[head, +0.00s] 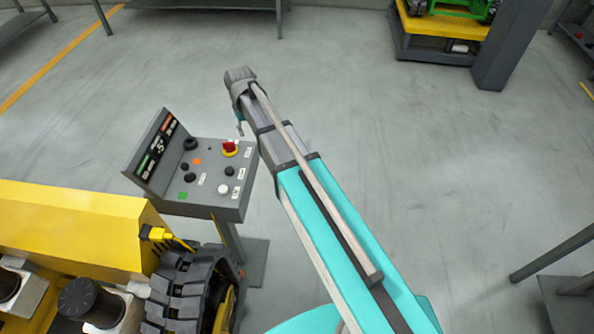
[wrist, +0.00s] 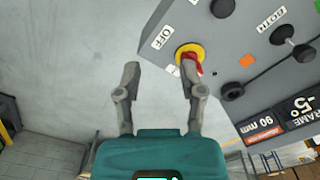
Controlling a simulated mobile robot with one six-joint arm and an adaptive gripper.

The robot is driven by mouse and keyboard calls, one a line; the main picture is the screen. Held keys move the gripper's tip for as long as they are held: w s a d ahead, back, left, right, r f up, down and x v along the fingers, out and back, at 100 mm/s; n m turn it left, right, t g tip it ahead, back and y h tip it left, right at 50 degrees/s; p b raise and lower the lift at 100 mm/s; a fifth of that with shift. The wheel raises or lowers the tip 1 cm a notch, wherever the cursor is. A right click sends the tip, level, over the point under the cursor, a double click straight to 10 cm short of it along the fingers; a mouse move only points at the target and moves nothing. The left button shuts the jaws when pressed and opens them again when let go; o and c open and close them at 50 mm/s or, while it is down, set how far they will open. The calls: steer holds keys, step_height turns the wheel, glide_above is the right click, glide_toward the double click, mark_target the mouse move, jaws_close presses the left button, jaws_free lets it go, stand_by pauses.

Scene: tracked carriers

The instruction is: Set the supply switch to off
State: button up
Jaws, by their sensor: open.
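The supply switch is a red handle on a round yellow base (head: 229,148), on the sloped grey control panel (head: 212,207). In the wrist view the switch (wrist: 188,52) is at upper centre, with a white OFF label (wrist: 162,37) to its left and another label partly hidden below it. My gripper (wrist: 160,73) is open with nothing between its fingers. Its right finger overlaps the lower edge of the switch in the picture; I cannot tell whether they touch. In the head view my arm hides most of the gripper, just above the panel's far right corner.
The panel also carries black knobs, a white button (head: 223,189), and green and orange patches. An upright display (head: 160,147) stands along its left side. A yellow tracked carrier (head: 75,225) stands at lower left. Open floor lies beyond the panel and right of my arm.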

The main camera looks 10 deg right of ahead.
steer(key=s+d+f+m+b, duration=0.2)
steer(key=s+d+f, duration=0.1)
steer(key=s+d, duration=0.3)
steer(key=s+d+f+m+b, duration=0.2)
steer(key=s+d, duration=0.4)
steer(key=s, duration=0.3)
steer(key=shift+s+d+f+b, duration=0.2)
steer(key=shift+d+f+b, duration=0.2)
steer(key=shift+b, duration=0.35)
steer(key=s, duration=0.1)
steer(key=s+d, duration=0.1)
steer(key=s, duration=0.1)
steer(key=s+d, duration=0.1)
steer(key=shift+s+d, duration=0.15)
stand_by(2.8)
